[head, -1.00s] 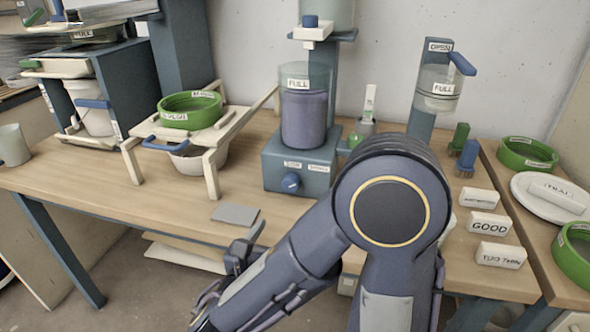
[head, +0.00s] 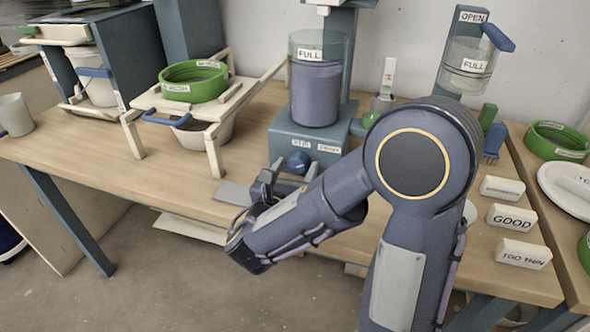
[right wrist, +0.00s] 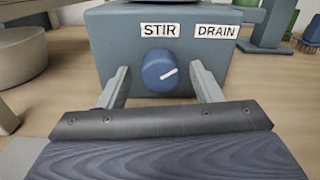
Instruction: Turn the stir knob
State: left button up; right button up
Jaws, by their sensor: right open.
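The stir knob (right wrist: 160,71) is a round blue dial with a white pointer line, on the front of a blue-grey mixer base (right wrist: 215,70) under the STIR label (right wrist: 160,30). Its pointer points to the right and slightly up in the right wrist view. The knob also shows in the head view (head: 298,162). I cannot tell whether the fingers touch the knob.
A container marked FULL (head: 316,92) stands on the base. A DRAIN label (right wrist: 216,31) is beside the STIR label. A sieve stand with a green ring (head: 193,82) is to the left. GOOD (head: 511,218) and TOO THIN (head: 523,253) blocks are to the right. A flat grey piece (head: 232,193) lies near the table edge.

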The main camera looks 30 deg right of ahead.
jog(key=shift+c, duration=0.3)
jog(key=c, duration=0.9)
jog(key=shift+c, duration=0.2)
jog(key=shift+m, duration=0.4)
jog(key=m+b, duration=0.2)
jog(key=shift+f+m, duration=0.1)
jog(key=shift+m, duration=0.2)
jog(key=shift+m+b, duration=1.4)
jog(key=shift+m, duration=0.3)
jog(key=o, duration=1)
